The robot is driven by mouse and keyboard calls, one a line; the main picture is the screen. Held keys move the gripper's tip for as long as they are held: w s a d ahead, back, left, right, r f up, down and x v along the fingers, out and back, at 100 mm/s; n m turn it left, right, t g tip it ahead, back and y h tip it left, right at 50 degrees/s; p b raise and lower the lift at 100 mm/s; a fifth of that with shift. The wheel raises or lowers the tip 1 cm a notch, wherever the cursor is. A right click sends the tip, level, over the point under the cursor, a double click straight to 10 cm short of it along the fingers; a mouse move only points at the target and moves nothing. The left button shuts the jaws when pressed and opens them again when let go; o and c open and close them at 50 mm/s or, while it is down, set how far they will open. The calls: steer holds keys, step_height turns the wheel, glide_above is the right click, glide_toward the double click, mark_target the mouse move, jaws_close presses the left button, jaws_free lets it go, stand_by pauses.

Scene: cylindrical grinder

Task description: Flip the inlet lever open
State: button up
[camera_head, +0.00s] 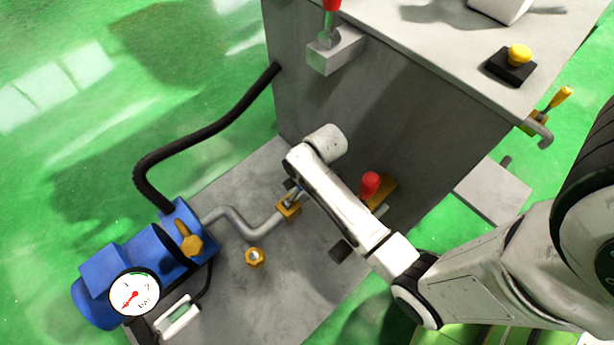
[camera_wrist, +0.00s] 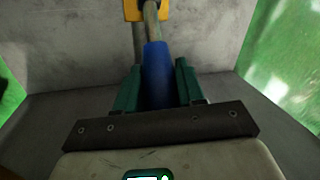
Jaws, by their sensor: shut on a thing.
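The inlet lever with a blue grip (camera_wrist: 156,68) stands between the two green fingers of my gripper (camera_wrist: 157,82) in the wrist view. My gripper is shut on this blue grip. The lever's metal stem (camera_wrist: 151,22) runs up to an orange-yellow valve body (camera_wrist: 131,8) at the top edge. In the head view, the brass valve body (camera_head: 288,209) sits on the bent grey pipe (camera_head: 236,220), just beside the end of my arm. Most of my gripper and the lever are hidden there by my arm.
A blue pump (camera_head: 130,262) with a gauge (camera_head: 134,293) stands left on the grey base plate (camera_head: 245,290). A black hose (camera_head: 190,143) runs to the machine housing (camera_head: 400,125). A red knob (camera_head: 370,184) is close beside my arm. A brass fitting (camera_head: 254,257) is near the pipe.

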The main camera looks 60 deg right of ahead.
mark_target(295, 193)
jaws_close()
steer(key=shift+r, duration=0.1)
steer(key=a+r+h+p, duration=0.1)
steer(key=p, duration=0.1)
steer(key=shift+p, duration=0.3)
steer(key=shift+w+a+r+g+h+p, duration=0.2)
steer(key=shift+a+r+g+h+p, duration=0.25)
steer(key=shift+h+p, duration=0.4)
steer(key=a+h, duration=0.1)
steer(key=h, duration=0.1)
steer(key=w+a+h, duration=0.1)
steer(key=shift+a+r+n+g+h, duration=0.25)
steer(key=shift+a+r+n+g, duration=0.05)
steer(key=shift+n+g, duration=0.1)
steer(key=shift+w+a+r+g+h+b, duration=0.15)
steer(key=shift+w+a+g+h+b, duration=0.05)
steer(key=shift+a+h+b, duration=0.6)
steer(key=shift+w+a+r+g+h+b, duration=0.1)
steer(key=shift+w+a+g+h+b, duration=0.05)
steer(key=shift+a+h+b, duration=0.65)
steer(key=o, duration=0.6)
jaws_free()
